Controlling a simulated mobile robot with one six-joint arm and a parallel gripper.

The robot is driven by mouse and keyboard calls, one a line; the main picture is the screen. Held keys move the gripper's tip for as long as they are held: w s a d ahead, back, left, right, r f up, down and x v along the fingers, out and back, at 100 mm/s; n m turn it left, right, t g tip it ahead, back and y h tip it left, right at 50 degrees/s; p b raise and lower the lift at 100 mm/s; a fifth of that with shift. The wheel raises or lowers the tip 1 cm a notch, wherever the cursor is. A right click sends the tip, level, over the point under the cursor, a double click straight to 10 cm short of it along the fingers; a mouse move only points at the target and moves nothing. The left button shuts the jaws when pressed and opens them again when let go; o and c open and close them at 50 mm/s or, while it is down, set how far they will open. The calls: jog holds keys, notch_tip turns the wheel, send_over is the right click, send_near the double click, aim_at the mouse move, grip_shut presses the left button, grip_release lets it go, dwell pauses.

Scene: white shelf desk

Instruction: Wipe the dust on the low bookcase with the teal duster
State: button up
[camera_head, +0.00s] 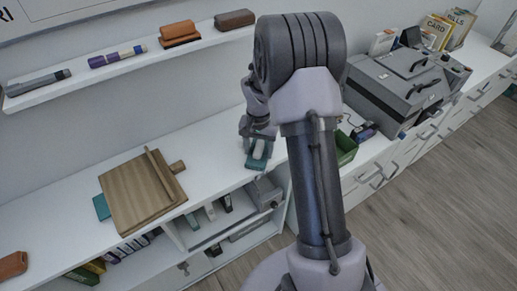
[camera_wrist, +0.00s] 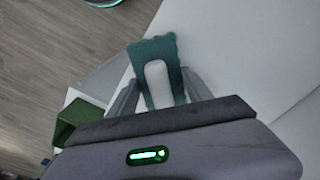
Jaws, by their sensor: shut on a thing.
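My gripper (camera_head: 258,138) is shut on the teal duster (camera_head: 258,154). I cannot tell whether the duster touches the surface. No dust is clear to see on the top. My arm hides part of the bookcase's right end.
A wooden board (camera_head: 140,198) lies on the top at left, with a teal item (camera_head: 101,207) partly under it. A green bin (camera_head: 346,148) and a grey box (camera_head: 398,88) stand at right. A wall shelf (camera_head: 130,65) holds several small items. The top between board and gripper is clear.

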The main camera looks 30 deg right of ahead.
jog(key=shift+s+r+p, duration=0.25)
jog(key=shift+r+p, duration=0.45)
jog(key=shift+r, duration=0.5)
jog(key=shift+w+r+p, duration=0.2)
jog(key=shift+r+p, duration=0.35)
jog(key=shift+r, duration=0.15)
jog(key=shift+r+p, duration=1.6)
jog(key=shift+r, duration=0.55)
